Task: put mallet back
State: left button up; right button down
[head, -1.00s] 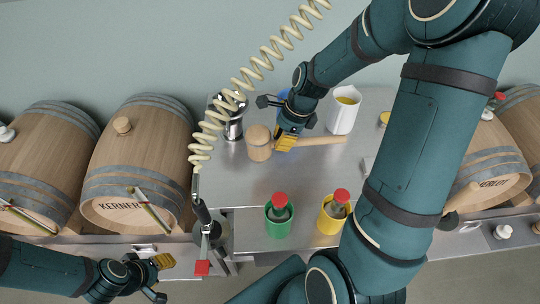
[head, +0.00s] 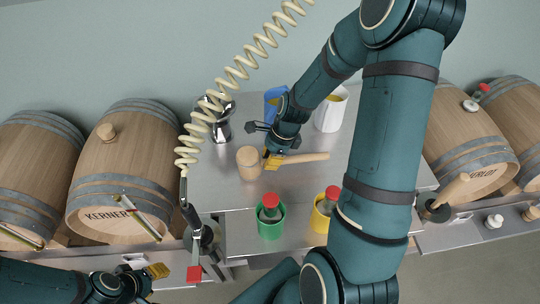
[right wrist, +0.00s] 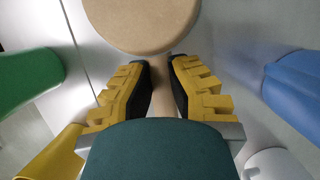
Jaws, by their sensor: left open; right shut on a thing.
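The wooden mallet (head: 249,162) is at the middle of the steel worktop, its round head to the left and its handle (head: 310,157) pointing right. My right gripper (head: 272,161) is shut on the handle close to the head. In the right wrist view, the yellow fingers (right wrist: 162,95) sit either side of the handle, and the mallet head (right wrist: 140,20) is just beyond them. I cannot tell how high the mallet is above the worktop. My left gripper (head: 158,271) is open and empty at the lower left, in front of the Kerner barrel. No place for the mallet is clearly identifiable.
Green (head: 270,228) and yellow (head: 318,222) cups with red-topped contents stand in front. A coiled hose (head: 215,108) hangs left. Barrels (head: 125,165) flank both sides.

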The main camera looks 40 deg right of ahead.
jog(key=c, duration=1.1)
grip_release()
jog(key=shift+c, duration=0.2)
jog(key=p+v, duration=0.1)
jog(key=v, duration=1.1)
jog(key=shift+p, duration=0.4)
